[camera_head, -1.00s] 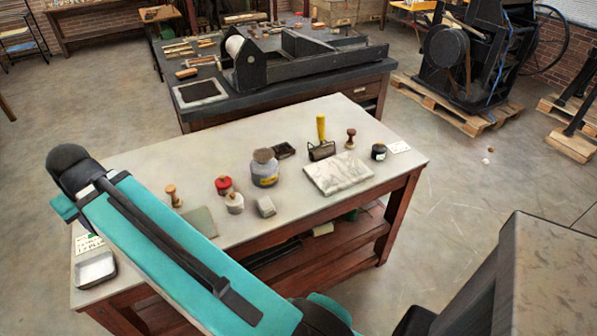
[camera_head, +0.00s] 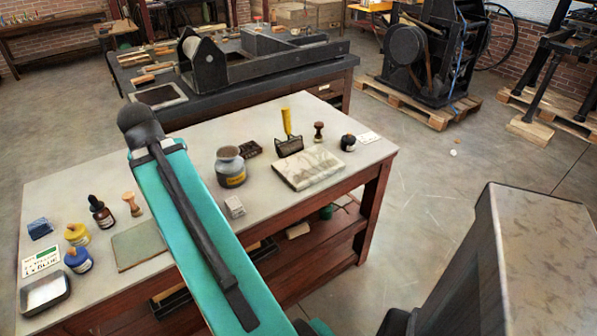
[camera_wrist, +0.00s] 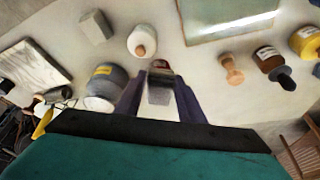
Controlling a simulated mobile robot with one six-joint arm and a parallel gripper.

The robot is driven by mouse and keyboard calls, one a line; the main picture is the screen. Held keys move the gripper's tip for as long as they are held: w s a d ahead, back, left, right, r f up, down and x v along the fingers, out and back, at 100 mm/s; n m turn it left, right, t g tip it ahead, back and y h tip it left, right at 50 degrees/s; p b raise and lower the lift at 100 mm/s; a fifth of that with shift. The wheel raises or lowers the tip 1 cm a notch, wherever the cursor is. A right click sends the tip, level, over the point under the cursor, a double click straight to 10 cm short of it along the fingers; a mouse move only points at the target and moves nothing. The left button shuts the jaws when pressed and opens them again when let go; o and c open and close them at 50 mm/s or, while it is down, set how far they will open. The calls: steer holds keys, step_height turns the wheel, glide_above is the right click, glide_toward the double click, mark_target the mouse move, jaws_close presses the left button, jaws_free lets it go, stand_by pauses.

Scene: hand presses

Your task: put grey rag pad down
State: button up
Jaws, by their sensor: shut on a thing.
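In the wrist view my gripper (camera_wrist: 159,98) is shut on a small grey block-like thing, which I take to be the grey rag pad (camera_wrist: 160,92). It is held between the two dark fingers above the pale worktable (camera_wrist: 205,90). A reddish-brown thing shows just past its upper edge. A white jar with an orange-tan top (camera_wrist: 142,42) is just beyond, and a grey jar with a yellow label (camera_wrist: 103,80) is to the left. In the head view my arm hides the gripper and the pad. The worktable (camera_head: 290,222) fills the middle there.
On the table stand a marble slab (camera_head: 308,168), a small grey block (camera_head: 234,207), a wooden-handled stamp (camera_head: 132,204), a dropper bottle (camera_head: 101,211), a yellow jar (camera_head: 77,235), a blue jar (camera_head: 78,260) and a metal tray (camera_head: 44,294). A greenish plate (camera_head: 138,246) lies near the front edge.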

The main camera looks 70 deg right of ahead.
steer(key=s+d+f+m+g+b, duration=0.2)
steer(key=s+d+m+b, duration=0.2)
steer(key=s, duration=1.1)
steer(key=s+d+f+m+g+b, duration=0.2)
steer(key=s+d+m+b, duration=0.2)
steer(key=s+d+m, duration=0.4)
steer(key=s+d, duration=0.5)
steer(key=s, duration=0.1)
steer(key=shift+s+d+m+g+b, duration=0.15)
steer(key=shift+s+m+g+b, duration=0.25)
steer(key=shift+w+d+p, duration=0.1)
steer(key=shift+d+p, duration=0.05)
steer(key=shift+p, duration=0.25)
steer(key=d+p, duration=0.1)
steer(key=p, duration=0.2)
steer(key=w+d+p, duration=0.1)
steer(key=d+p, duration=0.1)
steer(key=p, duration=0.2)
steer(key=shift+d, duration=0.1)
steer(key=p, duration=0.3)
steer(key=d+p, duration=0.1)
steer(key=p, duration=0.2)
steer(key=shift+w+d+f+p, duration=0.15)
steer(key=shift+w+d+p, duration=0.15)
steer(key=shift+p, duration=0.1)
